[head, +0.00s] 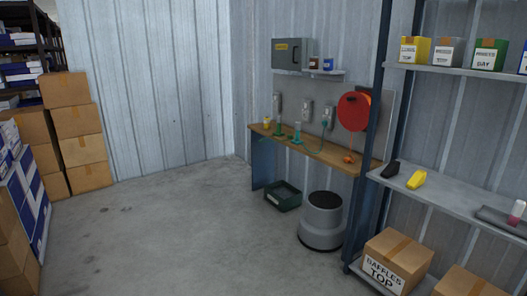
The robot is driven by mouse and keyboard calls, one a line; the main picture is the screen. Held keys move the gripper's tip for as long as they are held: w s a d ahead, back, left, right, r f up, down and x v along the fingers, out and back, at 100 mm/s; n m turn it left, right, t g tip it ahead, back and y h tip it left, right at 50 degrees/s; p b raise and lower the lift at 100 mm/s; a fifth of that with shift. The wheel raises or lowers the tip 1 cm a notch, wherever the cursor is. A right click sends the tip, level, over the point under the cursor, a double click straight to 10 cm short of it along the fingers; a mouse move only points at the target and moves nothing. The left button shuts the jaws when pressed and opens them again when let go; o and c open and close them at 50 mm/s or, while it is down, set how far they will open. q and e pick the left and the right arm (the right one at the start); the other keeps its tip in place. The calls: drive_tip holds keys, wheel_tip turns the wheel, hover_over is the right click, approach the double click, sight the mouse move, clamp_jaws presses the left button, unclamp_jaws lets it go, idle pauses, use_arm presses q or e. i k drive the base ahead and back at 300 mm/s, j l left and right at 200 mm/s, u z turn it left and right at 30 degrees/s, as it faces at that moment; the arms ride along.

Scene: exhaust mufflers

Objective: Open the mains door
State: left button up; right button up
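A grey metal wall box (296,60) with a yellow label on its front hangs on the corrugated wall above the workbench. It looks like the mains box, and its door appears shut. A dark spot, perhaps a handle or latch, shows at its right side. Neither of my grippers is in the head view. The box stands some way off, across the floor.
A wooden workbench (340,157) stands below the box, with wall sockets above and a red disc (354,111) at its right. A grey step stool (322,222) and a dark green crate (283,196) sit in front. Shelving (455,193) stands right, cartons (78,118) left; mid-floor is clear.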

sight(288, 54)
drive_tip(key=i+u, duration=0.15)
drive_tip(key=i, duration=2.4)
